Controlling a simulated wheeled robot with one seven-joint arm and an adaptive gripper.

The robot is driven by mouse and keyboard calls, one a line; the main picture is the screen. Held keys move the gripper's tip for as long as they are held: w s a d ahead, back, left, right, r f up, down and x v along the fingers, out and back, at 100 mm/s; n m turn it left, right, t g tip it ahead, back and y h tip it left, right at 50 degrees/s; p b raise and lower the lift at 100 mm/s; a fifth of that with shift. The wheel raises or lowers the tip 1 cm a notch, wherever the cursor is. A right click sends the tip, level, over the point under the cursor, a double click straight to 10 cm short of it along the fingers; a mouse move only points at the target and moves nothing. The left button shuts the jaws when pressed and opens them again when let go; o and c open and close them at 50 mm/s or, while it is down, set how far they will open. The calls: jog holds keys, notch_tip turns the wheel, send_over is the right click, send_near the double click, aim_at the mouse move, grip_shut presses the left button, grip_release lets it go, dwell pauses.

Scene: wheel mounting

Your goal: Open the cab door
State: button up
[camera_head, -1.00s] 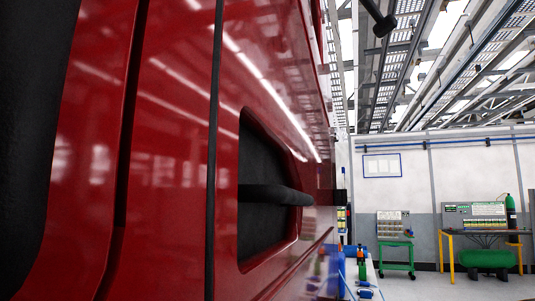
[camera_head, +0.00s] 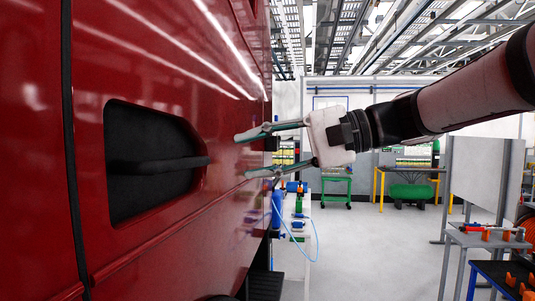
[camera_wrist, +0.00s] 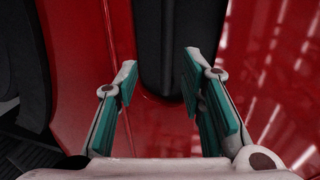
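The red cab door (camera_head: 195,110) fills the left side of the head view and is shut flush with the cab side as far as I can see. Its handle is a dark horizontal bar (camera_head: 160,165) across a black recess (camera_head: 135,205). My gripper (camera_head: 243,154) is open and empty, with its fingers pointing left at the door, right of the handle. In the wrist view, my gripper (camera_wrist: 160,75) straddles a dark, round-ended shape (camera_wrist: 165,45) on the red panel, which looks like the handle area. I see no finger contact; the exact gap is unclear.
A white workbench (camera_head: 290,235) with blue and green items stands beyond the cab. A grey table (camera_head: 485,238) with tools and a grey partition (camera_head: 478,180) stand at the right. The floor (camera_head: 385,250) between them is clear.

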aim_at(189, 163)
jog(key=x, duration=0.4)
jog(key=p+x, duration=0.1)
jog(key=x, duration=0.3)
jog(key=r+p+x, duration=0.1)
jog(key=x, duration=0.4)
jog(key=shift+w+a, duration=0.2)
jog(key=shift+w, duration=0.1)
grip_shut()
